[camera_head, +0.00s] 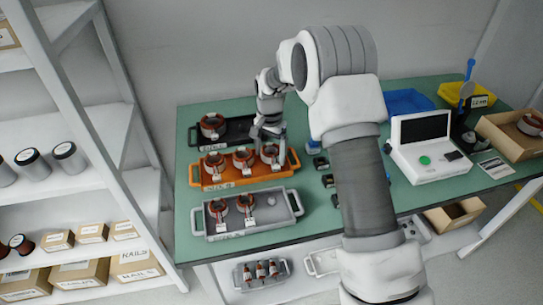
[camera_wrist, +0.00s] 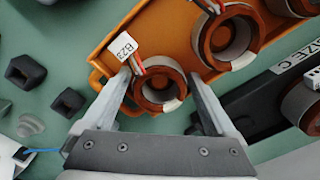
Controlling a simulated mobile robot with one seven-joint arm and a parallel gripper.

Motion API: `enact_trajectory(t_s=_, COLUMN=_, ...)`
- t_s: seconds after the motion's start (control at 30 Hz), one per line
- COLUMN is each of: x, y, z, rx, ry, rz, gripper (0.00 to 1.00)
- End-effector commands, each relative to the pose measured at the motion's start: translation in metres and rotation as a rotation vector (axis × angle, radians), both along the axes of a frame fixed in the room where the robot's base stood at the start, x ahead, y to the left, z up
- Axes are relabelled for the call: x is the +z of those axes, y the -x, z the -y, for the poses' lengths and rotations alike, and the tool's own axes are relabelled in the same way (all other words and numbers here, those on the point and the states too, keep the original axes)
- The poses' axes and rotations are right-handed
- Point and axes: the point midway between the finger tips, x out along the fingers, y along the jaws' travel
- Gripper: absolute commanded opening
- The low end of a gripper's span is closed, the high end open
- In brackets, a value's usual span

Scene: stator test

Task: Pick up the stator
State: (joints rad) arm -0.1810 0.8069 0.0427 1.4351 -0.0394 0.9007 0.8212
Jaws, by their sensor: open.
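A copper-and-grey ring-shaped stator (camera_head: 269,156) sits at the right end of the orange tray (camera_head: 240,181). My gripper (camera_head: 268,134) is right over it. In the wrist view, my open gripper (camera_wrist: 161,78) has one finger on each side of this stator (camera_wrist: 146,96), which carries a white tag reading B23. I cannot tell whether the fingers touch it. Two more stators, a middle one (camera_head: 243,158) and a left one (camera_head: 214,164), stand in the same tray. The grey tray in front holds two stators (camera_head: 217,209), (camera_head: 245,203). A stator (camera_head: 211,126) also stands in the black tray behind.
The black tray (camera_head: 234,133) lies close behind the orange one; the grey tray (camera_head: 265,215) is in front. Small dark blocks (camera_head: 328,181) lie to the right. A white tester (camera_head: 425,150) and a cardboard box (camera_head: 510,140) stand further right. A white shelf (camera_head: 110,110) borders the table's left.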

Motion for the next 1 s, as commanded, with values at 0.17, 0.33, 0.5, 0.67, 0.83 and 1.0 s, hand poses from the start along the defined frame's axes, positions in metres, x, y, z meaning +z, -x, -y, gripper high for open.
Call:
enact_trajectory(t_s=0.17, x=0.0008, y=-0.0002, z=-0.0001, rx=0.000, ry=0.000, rz=0.000, gripper=0.86)
enact_trajectory(t_s=0.33, x=0.0010, y=-0.0002, z=-0.0001, rx=0.001, ry=0.000, rz=0.000, gripper=0.56)
enact_trajectory(t_s=0.5, x=0.0012, y=-0.0002, z=-0.0001, rx=0.001, ry=0.000, rz=0.000, gripper=0.25)
enact_trajectory(t_s=0.67, x=0.0013, y=-0.0002, z=-0.0002, rx=0.001, ry=-0.001, rz=0.001, gripper=0.00)
enact_trajectory(t_s=0.83, x=0.0022, y=-0.0007, z=-0.0003, rx=0.001, ry=-0.001, rz=0.003, gripper=0.00)
enact_trajectory(t_s=1.0, x=0.0065, y=-0.0009, z=-0.0003, rx=0.001, ry=-0.001, rz=0.003, gripper=0.00)
